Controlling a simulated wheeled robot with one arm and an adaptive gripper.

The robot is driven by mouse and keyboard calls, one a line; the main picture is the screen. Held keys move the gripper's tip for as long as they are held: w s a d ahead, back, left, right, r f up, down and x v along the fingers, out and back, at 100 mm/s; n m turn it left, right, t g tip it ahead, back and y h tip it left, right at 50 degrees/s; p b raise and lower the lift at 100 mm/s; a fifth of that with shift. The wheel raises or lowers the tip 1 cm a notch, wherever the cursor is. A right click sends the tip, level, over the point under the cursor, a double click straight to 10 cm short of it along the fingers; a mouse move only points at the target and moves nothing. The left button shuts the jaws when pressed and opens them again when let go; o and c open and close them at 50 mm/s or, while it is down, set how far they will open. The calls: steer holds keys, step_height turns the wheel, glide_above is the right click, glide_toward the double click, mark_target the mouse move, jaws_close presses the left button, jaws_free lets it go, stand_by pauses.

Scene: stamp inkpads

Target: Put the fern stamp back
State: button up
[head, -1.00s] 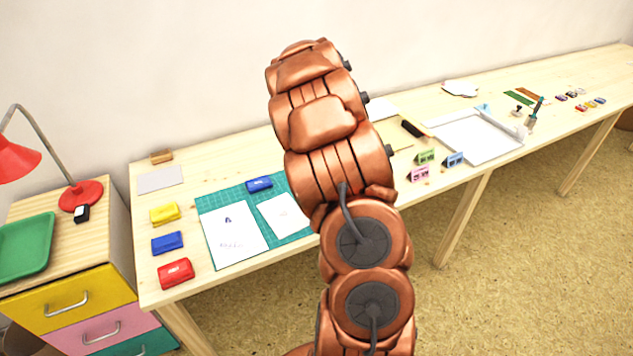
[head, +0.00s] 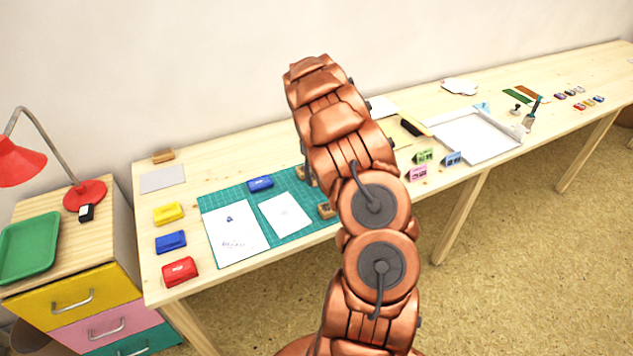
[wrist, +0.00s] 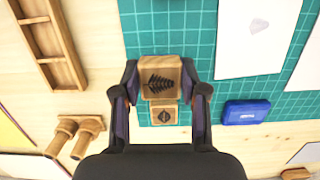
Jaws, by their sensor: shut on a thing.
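In the wrist view my gripper (wrist: 160,80) is shut on the fern stamp (wrist: 160,68), a wooden block with a dark fern mark on its face. One finger is on each side of it. A smaller-looking wooden block with a leaf mark (wrist: 164,117) shows just below it in the picture; I cannot tell whether they touch. A wooden rack (wrist: 43,19) with dividers lies to the left. Two wooden pieces with round handles (wrist: 75,136) are below the rack.
The green cutting mat (head: 212,200) holds white sheets (head: 236,232) and a blue inkpad (head: 261,184). Yellow (head: 168,213), blue (head: 171,242) and red (head: 180,271) inkpads stand left of the mat. Small cards (head: 423,156) and a white tray (head: 480,150) are to the right.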

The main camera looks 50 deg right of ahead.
mark_target(316, 183)
steer(key=shift+w+d+f, duration=0.1)
steer(key=shift+f, duration=0.05)
steer(key=shift+f+p, duration=0.75)
steer(key=shift+f, duration=0.9)
steer(key=shift+f, duration=0.2)
steer(key=o, duration=1)
steer(key=shift+r, duration=0.1)
steer(key=shift+c, duration=0.2)
